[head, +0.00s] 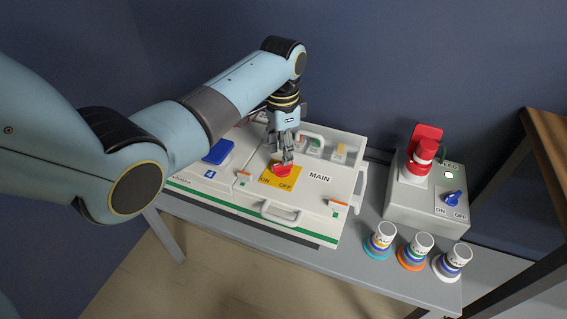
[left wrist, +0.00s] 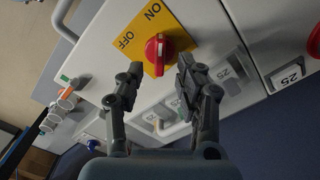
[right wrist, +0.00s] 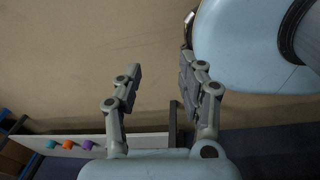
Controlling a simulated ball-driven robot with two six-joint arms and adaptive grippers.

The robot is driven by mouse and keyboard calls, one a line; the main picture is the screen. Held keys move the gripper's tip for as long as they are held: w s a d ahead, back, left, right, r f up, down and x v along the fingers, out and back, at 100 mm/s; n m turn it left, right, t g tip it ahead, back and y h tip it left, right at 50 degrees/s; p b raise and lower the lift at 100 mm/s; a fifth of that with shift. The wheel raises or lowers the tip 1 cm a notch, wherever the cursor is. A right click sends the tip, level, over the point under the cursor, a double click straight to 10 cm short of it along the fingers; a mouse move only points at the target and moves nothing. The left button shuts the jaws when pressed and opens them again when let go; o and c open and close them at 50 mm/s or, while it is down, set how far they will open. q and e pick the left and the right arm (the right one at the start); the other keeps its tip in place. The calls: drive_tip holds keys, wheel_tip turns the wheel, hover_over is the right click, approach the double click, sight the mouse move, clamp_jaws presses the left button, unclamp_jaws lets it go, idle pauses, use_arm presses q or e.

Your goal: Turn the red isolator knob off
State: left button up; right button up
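The red isolator knob (head: 281,171) sits on a yellow plate (head: 268,181) marked ON and OFF, on the white MAIN box (head: 325,195). In the left wrist view the knob (left wrist: 157,47) shows a grip bar with a white mark; its exact setting is hard to tell. My left gripper (head: 286,157) is right over the knob, and in the left wrist view its open fingers (left wrist: 158,72) stand on either side just short of it, with no contact visible. My right gripper (right wrist: 160,70) is open and empty over bare floor, out of the head view.
A blue part (head: 217,151) is left of the knob. Latches and a front handle (head: 281,217) stand out from the box. A grey box (head: 428,205) with a red plug (head: 421,157) and a blue knob (head: 453,198) is at right. Several capped plugs (head: 415,249) stand in front.

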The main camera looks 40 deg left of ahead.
sight(282, 166)
use_arm(q)
drive_tip(key=shift+f+b, duration=0.4)
drive_tip(key=shift+f, duration=1.55)
clamp_jaws()
